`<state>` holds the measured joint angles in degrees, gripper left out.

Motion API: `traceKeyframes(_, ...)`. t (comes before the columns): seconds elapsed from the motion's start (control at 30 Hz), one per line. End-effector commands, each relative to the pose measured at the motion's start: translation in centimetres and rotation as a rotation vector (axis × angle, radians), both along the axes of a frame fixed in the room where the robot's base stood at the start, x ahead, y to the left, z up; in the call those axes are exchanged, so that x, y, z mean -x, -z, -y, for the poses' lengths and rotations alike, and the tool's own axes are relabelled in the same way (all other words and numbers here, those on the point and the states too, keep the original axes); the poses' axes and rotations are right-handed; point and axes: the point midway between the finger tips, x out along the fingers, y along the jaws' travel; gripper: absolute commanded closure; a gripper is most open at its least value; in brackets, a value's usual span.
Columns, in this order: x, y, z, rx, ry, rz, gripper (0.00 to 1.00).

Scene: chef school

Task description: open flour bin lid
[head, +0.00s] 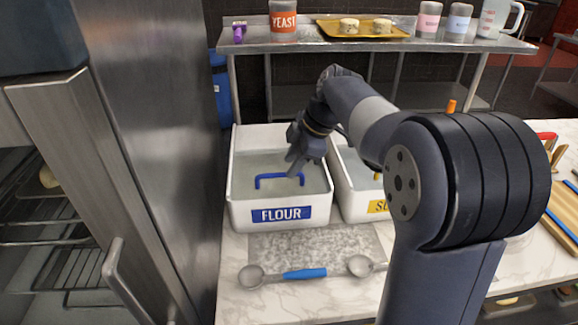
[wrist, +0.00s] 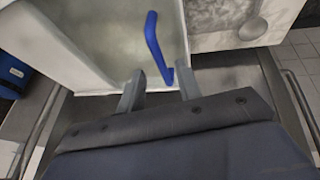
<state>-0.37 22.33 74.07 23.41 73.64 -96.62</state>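The flour bin (head: 245,211) is a white box with a blue FLOUR label (head: 281,215) on its front. Its lid (head: 246,168) is a pale, see-through panel lying inside the rim, with a blue bar handle (head: 279,180) on it. In the wrist view the handle (wrist: 155,45) runs down toward the gap between my fingers, with the lid (wrist: 120,40) under it. My gripper (wrist: 160,88) is open, its two fingers on either side of the handle's near end. In the head view my gripper (head: 292,164) is over the handle's right part. I cannot tell whether the fingers touch it.
A second white bin (head: 349,203) with a yellow label stands right of the flour bin. A double-ended measuring spoon (head: 305,273) lies on the marble counter in front. A steel cabinet (head: 150,120) is close on the left. A steel shelf (head: 300,46) with jars is behind.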

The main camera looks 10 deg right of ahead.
Motion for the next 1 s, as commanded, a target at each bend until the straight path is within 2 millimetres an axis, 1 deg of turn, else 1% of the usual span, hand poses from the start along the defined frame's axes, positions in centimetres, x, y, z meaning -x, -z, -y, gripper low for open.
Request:
traceKeyframes(0.1, -0.3, 1.4, -0.6, -0.001, -0.001, -0.002, 0.67)
traceKeyframes(0.2, -0.4, 2.0, -0.9, -0.001, -0.001, -0.001, 0.67)
traceKeyframes(0.53, -0.5, 2.3, -1.0, 0.0, 0.0, 0.001, 0.67)
traceKeyframes(0.93, -0.5, 2.3, -1.0, 0.0, 0.0, 0.001, 0.99)
traceKeyframes(1.0, -0.5, 2.3, -1.0, 0.0, 0.0, 0.001, 1.0)
